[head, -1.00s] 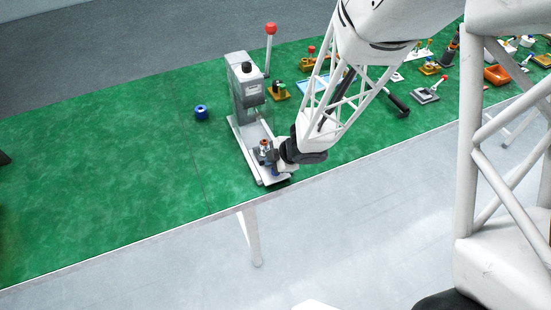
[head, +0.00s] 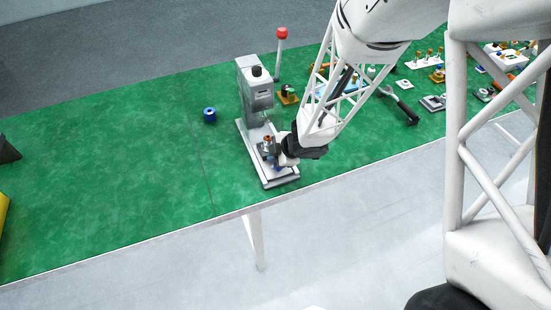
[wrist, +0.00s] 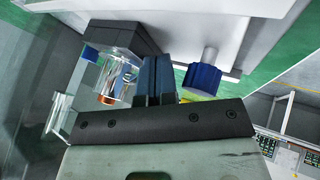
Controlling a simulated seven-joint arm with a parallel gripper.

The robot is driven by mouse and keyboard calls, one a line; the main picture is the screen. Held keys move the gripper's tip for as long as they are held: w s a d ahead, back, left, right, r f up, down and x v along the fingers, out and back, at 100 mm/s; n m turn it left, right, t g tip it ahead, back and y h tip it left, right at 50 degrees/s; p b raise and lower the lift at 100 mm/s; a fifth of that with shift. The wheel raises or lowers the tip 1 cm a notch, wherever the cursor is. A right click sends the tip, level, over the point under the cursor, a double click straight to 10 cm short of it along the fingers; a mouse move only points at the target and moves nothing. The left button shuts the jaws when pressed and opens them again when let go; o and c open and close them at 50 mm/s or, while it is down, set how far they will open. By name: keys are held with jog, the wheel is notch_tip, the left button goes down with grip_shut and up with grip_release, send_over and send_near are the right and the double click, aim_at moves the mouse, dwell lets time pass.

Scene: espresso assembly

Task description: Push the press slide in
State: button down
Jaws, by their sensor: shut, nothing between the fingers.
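The grey press (head: 257,88) stands on the green table with a red-ball lever (head: 281,34) beside its column. Its pale base (head: 281,181) runs toward the near table edge. On the slide in front of the column sits a small assembly with an orange-red top (head: 267,140). My gripper (head: 279,158) is low at the slide's right side, its fingertips mostly hidden. In the wrist view the dark fingers (wrist: 159,78) are shut and empty, between a clear cup with an orange ring (wrist: 115,82) and a blue knob (wrist: 203,78). I cannot tell whether they touch the slide.
A loose blue ring (head: 209,115) lies left of the press. A black-handled tool (head: 402,106) and several small fixtures lie to the right. The table left of the press is largely clear. The near table edge is close to the press base.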

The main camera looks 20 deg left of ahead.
jog(key=v, duration=1)
dwell(0.4)
jog(key=shift+d, duration=0.1)
jog(key=shift+w+d+f, duration=0.2)
jog(key=shift+w+d, duration=0.3)
jog(key=shift+d, duration=0.1)
jog(key=shift+f, duration=0.1)
jog(key=shift+x, duration=4.9)
